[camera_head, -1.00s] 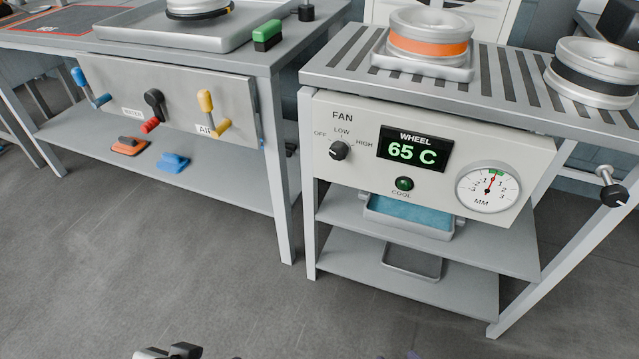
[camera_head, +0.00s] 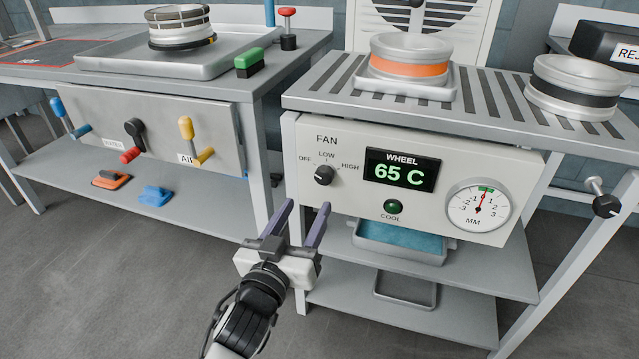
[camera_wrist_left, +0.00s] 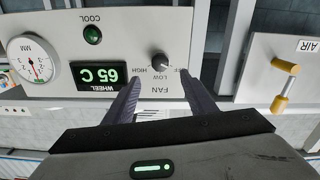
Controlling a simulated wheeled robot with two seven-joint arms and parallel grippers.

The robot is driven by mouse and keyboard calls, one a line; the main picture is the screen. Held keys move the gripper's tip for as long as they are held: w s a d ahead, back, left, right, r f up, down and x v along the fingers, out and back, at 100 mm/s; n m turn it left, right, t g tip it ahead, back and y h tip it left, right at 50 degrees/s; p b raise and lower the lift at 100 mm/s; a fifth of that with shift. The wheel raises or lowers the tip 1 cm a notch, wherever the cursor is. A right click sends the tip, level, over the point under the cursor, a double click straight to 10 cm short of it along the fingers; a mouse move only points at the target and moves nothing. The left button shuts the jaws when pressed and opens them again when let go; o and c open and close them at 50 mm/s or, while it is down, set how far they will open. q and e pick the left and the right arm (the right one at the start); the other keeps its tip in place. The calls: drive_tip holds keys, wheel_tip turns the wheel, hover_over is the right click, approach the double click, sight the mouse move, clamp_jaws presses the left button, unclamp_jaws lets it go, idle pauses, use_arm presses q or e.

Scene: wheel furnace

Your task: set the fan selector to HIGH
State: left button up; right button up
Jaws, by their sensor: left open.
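The fan selector (camera_head: 324,175) is a round black knob on the cream panel (camera_head: 310,205), with OFF at its left, LOW above and HIGH at its right. I cannot tell clearly which mark its pointer faces. My left gripper (camera_head: 307,208) is open and empty, with its two purple-grey fingers pointing up toward the panel, below the knob in the head view. In the left wrist view the panel appears upside down, and the knob (camera_wrist_left: 160,62) shows just beyond and between the fingertips, apart from them. My right gripper is not in view.
Right of the knob are a display (camera_head: 400,171) reading 65 C, a green COOL button (camera_head: 393,206) and a dial gauge (camera_head: 480,205). A slotted bench top (camera_head: 340,84) overhangs the panel. Another bench with coloured valve handles (camera_head: 187,130) stands at left.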

sight(322, 179)
use_arm(q)
drive_tip(key=b+x, duration=0.2)
drive_tip(key=x, duration=0.6)
drive_tip(key=shift+w+f, duration=0.15)
drive_tip(key=shift+w, duration=0.1)
drive_tip(key=shift+w+d+b, duration=0.25)
drive_tip(key=shift+w+b, duration=0.05)
drive_tip(key=shift+w, duration=0.35)
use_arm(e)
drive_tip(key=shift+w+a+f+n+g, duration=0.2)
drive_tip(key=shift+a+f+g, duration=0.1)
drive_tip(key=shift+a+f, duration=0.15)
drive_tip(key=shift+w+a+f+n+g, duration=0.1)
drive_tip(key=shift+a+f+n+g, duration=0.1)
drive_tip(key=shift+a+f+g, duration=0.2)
use_arm(q)
drive_tip(key=c, duration=1)
drive_tip(key=shift+c, duration=0.2)
